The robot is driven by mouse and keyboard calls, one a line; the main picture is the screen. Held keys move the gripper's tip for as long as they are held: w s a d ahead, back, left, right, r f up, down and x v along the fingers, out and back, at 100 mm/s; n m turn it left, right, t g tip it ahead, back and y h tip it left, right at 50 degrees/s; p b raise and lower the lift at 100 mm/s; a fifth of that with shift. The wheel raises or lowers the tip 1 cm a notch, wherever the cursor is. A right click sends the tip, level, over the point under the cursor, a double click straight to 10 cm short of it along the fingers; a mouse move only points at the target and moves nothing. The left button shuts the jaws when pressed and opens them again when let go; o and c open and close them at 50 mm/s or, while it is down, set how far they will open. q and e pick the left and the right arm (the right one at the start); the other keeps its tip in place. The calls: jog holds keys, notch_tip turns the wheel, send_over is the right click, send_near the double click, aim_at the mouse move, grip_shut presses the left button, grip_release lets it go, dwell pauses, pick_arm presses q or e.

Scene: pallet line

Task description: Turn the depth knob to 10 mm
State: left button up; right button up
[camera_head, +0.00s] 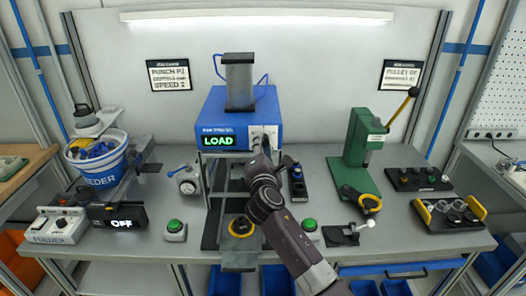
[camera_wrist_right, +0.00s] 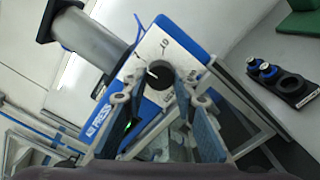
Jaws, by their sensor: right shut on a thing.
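The blue press (camera_head: 205,115) stands at the back centre of the table with a lit green display (camera_head: 217,140) reading LOAD. Its white knob panel (camera_head: 272,131) is on the right of its front. My right gripper (camera_head: 262,152) is at this panel, and its arm hides part of the press front. In the right wrist view, the dark depth knob (camera_wrist_right: 160,69) with a white pointer mark sits between the two fingertips of my right gripper (camera_wrist_right: 159,79), which is shut on it. A "10" mark shows on the panel above the knob; the exact setting is unclear. My left gripper is out of view.
A green hand press (camera_head: 360,150) with a yellow-black handle stands right of the press. A feeder with a blue-and-white bucket (camera_head: 97,160) is at left, its display reading OFF. Green buttons (camera_head: 175,226) line the table front. A black tray of small parts (camera_wrist_right: 280,80) lies beside the press.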

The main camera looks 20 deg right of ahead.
jog(key=shift+m+b, duration=3.5)
jog(key=shift+m, duration=2.8)
jog(key=o, duration=1.2)
jog(key=shift+c, duration=0.2)
jog(key=v, duration=0.7)
jog(key=shift+s, duration=0.25)
